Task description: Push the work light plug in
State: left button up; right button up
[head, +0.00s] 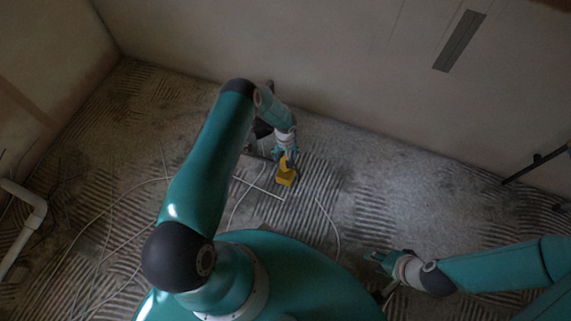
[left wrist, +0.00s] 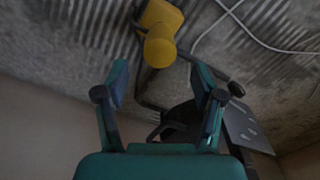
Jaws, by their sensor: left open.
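A yellow piece (head: 286,177) sits low over the ridged floor, just past my left gripper (head: 285,157). In the left wrist view the yellow piece (left wrist: 160,38) shows a round, stubby end facing me and a wider body behind it. I cannot tell whether it is the plug or its socket. My left gripper (left wrist: 160,82) is open, its two fingers apart, with the yellow end beyond and between the fingertips, not gripped. My right gripper (head: 380,262) is low at the right, small and dark; its jaws are unclear. No work light is clearly recognisable.
A dark bent tube and a grey panel (left wrist: 243,128) stand close to the left gripper's right finger. Thin pale cables (head: 130,238) lie across the floor. A white pipe (head: 30,222) is at the left. Plaster walls (head: 330,50) close off the back.

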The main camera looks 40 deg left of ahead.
pick_arm(q)
notch_tip(320, 180, down, 7)
jog(key=shift+f+b, duration=0.1)
jog(key=shift+b, duration=1.05)
grip_shut()
